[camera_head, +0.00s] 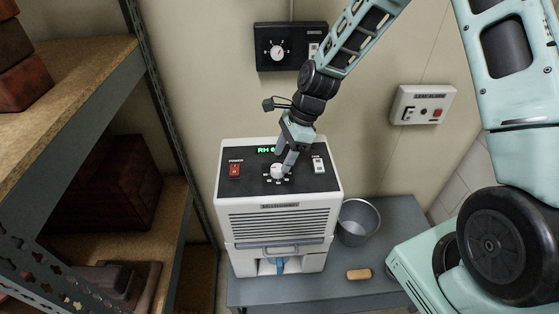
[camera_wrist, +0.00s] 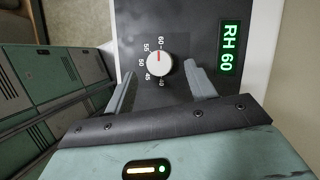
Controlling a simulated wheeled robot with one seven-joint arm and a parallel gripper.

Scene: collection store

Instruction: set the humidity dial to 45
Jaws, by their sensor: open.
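The humidity dial (camera_wrist: 159,66) is a round white knob with a red pointer line on the dark top panel of the dehumidifier (camera_head: 279,222). In the wrist view the pointer is toward the 60 mark, and the green display (camera_wrist: 230,48) reads RH 60. The 45 mark (camera_wrist: 148,77) shows beside the knob. In the head view the dial (camera_head: 277,171) is partly covered by my gripper (camera_head: 285,163). In the wrist view my gripper (camera_wrist: 162,72) is open, one finger on each side of the knob, with gaps between; contact is not visible.
A red power switch (camera_head: 235,170) and a light switch (camera_head: 318,165) flank the dial. A grey bucket (camera_head: 358,222) and a tan block (camera_head: 359,274) are on the table (camera_head: 398,215). A black wall box (camera_head: 290,47) and a leak alarm (camera_head: 423,104) hang behind. Shelving stands left.

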